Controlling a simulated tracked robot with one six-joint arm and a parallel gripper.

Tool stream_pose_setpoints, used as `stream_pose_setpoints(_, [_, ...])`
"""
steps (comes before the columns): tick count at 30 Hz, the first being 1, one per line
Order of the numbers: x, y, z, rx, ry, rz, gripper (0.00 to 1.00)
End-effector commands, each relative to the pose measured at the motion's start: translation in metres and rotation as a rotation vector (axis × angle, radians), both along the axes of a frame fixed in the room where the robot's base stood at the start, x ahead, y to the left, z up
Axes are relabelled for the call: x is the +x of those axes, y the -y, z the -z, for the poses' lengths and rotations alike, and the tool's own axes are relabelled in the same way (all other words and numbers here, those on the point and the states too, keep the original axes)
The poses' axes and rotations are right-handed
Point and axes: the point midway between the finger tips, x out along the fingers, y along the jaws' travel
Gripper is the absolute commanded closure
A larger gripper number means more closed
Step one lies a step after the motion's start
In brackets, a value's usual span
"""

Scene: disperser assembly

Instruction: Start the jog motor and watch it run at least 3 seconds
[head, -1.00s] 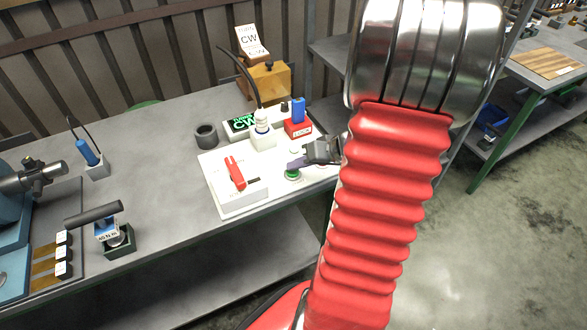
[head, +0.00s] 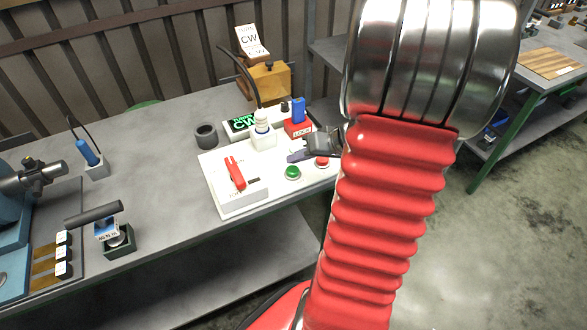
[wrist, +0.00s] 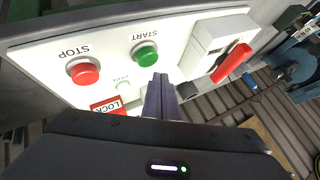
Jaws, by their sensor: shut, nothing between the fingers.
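A white control panel (head: 262,190) lies on the bench. Its green START button (head: 292,173) and red STOP button (head: 322,161) show in the head view. In the wrist view the START button (wrist: 145,53) and STOP button (wrist: 83,70) carry readable labels. My gripper (head: 294,158) is shut and empty, its fingertips just behind the START button. In the wrist view the closed fingers (wrist: 160,82) end close to that button but appear apart from it. A red lever (head: 236,172) stands on a raised box on the panel. I cannot identify the motor or see any turning.
A blue block (head: 298,110) stands in a red LOCK base (head: 298,129). A white plug with a black cable (head: 262,128) stands beside it. A yellow box (head: 270,84) with a CW card is behind.

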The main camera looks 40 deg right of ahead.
Motion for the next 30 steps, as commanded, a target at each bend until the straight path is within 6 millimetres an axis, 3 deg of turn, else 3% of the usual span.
stream_pose_setpoints(17, [0.000, 0.000, -0.040, -0.001, 0.002, 0.000, 1.00])
stream_pose_setpoints(30, [0.000, 0.000, -0.042, 0.001, 0.000, 0.001, 1.00])
